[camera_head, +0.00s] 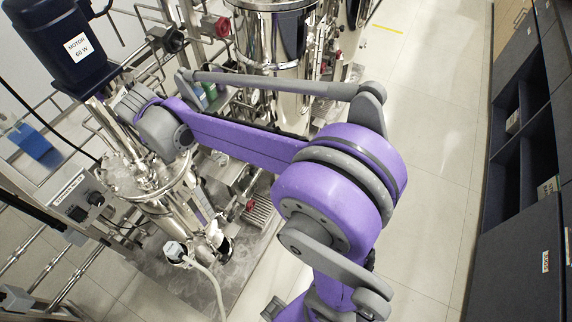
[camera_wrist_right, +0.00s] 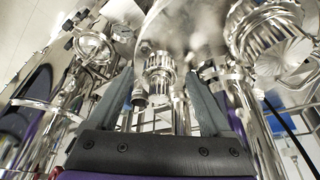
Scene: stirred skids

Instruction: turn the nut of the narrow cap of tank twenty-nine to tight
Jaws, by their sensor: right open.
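In the right wrist view, a small shiny cap with a ribbed nut (camera_wrist_right: 158,68) hangs under a steel lid, between my right fingers in the picture. My right gripper (camera_wrist_right: 159,78) is open, with a grey finger on each side of the nut; I cannot tell whether they touch it. A wider ribbed cap (camera_wrist_right: 262,35) is at the upper right. In the head view, my purple right arm reaches to a steel tank (camera_head: 170,200) at the left, its lid crowded with fittings. My right gripper is hidden there. No tank number is readable. My left gripper is not in view.
A dark blue motor (camera_head: 66,45) labelled 60 W stands above the tank. A control box (camera_head: 76,199) and steel pipes are at the left. Another steel vessel (camera_head: 272,45) stands behind my arm. Dark shelves (camera_head: 525,190) line the right, with clear floor (camera_head: 430,160) before them.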

